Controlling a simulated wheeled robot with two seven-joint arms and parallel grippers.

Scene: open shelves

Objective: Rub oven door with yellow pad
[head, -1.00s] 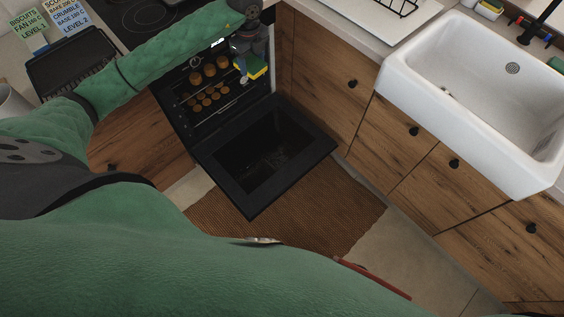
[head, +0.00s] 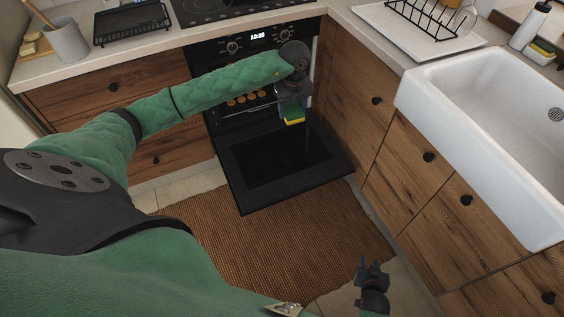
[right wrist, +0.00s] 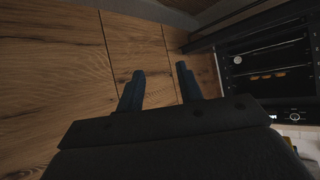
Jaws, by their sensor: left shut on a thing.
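The oven door (head: 325,182) is folded down and open, lying out over the floor, with a dark glass pane in its middle. The yellow pad (head: 293,121), with a green side, is under my left gripper (head: 291,104) near the oven opening. My left gripper is shut on the pad and holds it above the inner end of the door; I cannot tell whether the pad touches it. My right gripper (head: 371,268) is low at the front, apart from the door. Its two fingers (right wrist: 160,88) stand apart and empty in the right wrist view.
Baked goods sit on a rack (head: 245,98) inside the oven. Wooden drawers (head: 345,95) stand right of the door, below the white sink (head: 480,130). A brown woven rug (head: 260,235) lies on the floor. Another sponge (head: 541,52) is by the sink.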

